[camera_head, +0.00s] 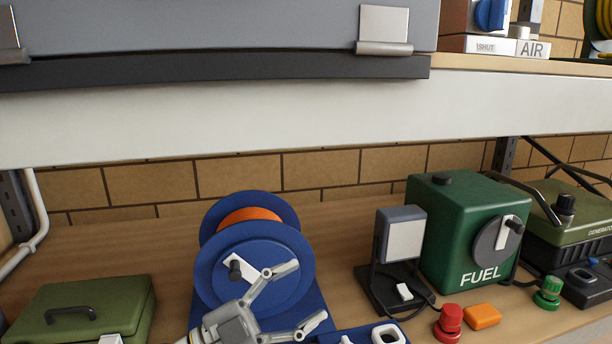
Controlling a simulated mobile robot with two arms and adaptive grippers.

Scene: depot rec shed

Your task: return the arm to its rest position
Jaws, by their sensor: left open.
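My left gripper (296,297) is at the bottom centre of the head view, its two grey fingers spread wide apart with nothing between them. It is in front of a blue cable reel (218,262) with an orange winding (249,216), and covers part of the reel's lower front. I cannot tell whether the gripper touches the reel or how far apart they are. My right gripper is not in view.
A green case (110,299) stands at left. At right are a green FUEL box (445,243), a lamp-like panel (404,241), red (450,320) and green (548,293) knobs, an orange block (482,316) and a generator (575,225). A shelf (240,118) spans above.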

